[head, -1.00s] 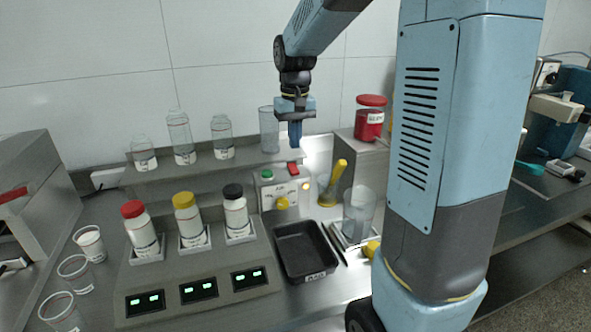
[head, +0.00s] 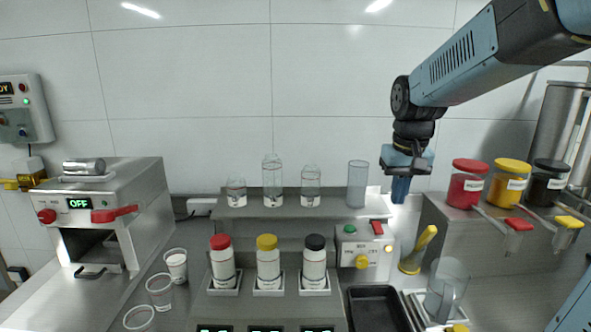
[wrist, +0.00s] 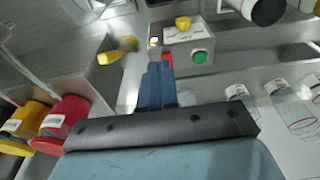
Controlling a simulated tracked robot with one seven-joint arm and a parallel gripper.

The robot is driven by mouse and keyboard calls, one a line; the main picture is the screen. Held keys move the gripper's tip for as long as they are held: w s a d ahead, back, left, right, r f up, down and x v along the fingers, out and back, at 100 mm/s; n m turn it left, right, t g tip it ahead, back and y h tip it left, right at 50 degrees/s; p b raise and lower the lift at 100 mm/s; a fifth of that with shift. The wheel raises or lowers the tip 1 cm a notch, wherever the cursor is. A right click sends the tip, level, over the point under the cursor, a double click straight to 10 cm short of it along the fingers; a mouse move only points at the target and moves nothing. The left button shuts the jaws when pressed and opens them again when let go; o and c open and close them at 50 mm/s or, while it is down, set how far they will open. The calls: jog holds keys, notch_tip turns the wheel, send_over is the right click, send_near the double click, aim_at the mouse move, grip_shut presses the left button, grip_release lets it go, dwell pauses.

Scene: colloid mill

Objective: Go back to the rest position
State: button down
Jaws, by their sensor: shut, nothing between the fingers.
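My gripper (head: 400,190) hangs from my arm on the right of the head view, pointing down. Its blue fingers are closed together with nothing held. They are in the air just right of the tall empty glass cylinder (head: 357,184) and near the control box (head: 362,250) with the green button, red switch and yellow knob. In the wrist view the shut fingers (wrist: 158,84) point towards that control box (wrist: 188,45). A gap to the box seems to show, but its size is hard to tell.
Red (head: 467,186), yellow (head: 507,184) and black-lidded (head: 547,184) jars stand right of my gripper. Clear bottles (head: 272,184) line the shelf. Capped bottles (head: 268,265), a black tray (head: 376,310), a beaker (head: 444,290) and a yellow-handled tool (head: 418,250) are below. The wall space above is free.

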jog(key=s+r+t, duration=0.1)
jog(key=s+t, duration=0.2)
jog(key=s, duration=1.3)
jog(key=shift+d+r+t, duration=0.3)
jog(key=shift+r+t, duration=0.05)
jog(key=shift+t, duration=0.05)
jog(key=c, duration=1.9)
grip_release()
